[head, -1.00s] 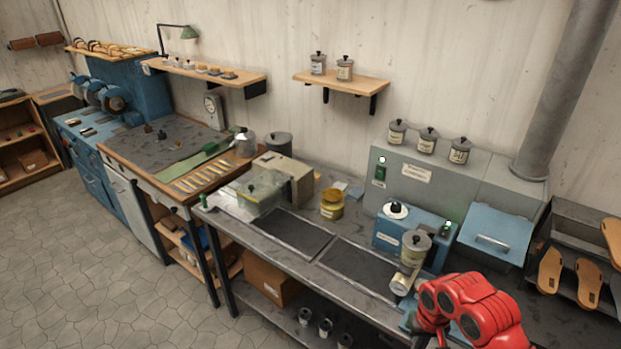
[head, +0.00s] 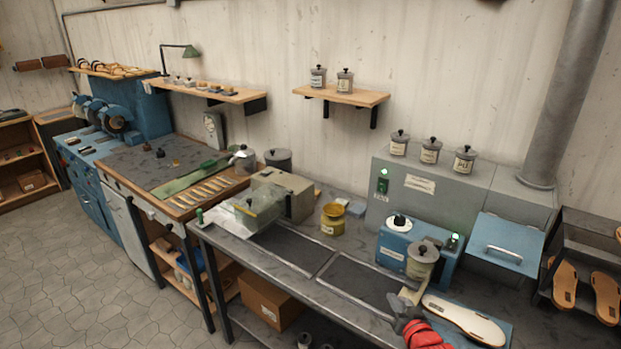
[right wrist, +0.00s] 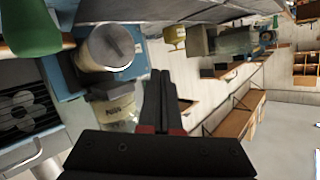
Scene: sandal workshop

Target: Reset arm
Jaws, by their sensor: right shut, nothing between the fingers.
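My right gripper (head: 405,315) is low in the head view, over the front of the grey bench (head: 350,305), with part of the red arm below it. In the right wrist view the two dark fingers (right wrist: 162,95) are together with nothing between them. A cream-white sole (head: 465,320) lies on a blue mat just right of the gripper. A lidded jar (head: 422,262) stands behind the gripper, beside a small blue machine (head: 393,255). A labelled jar (right wrist: 115,108) shows left of the fingers in the right wrist view. My left gripper is not in view.
Two dark mats (head: 362,284) lie bare on the bench left of the gripper. A grey cabinet with a blue hood (head: 505,245) stands behind. Sandals (head: 606,298) rest on a rack at right.

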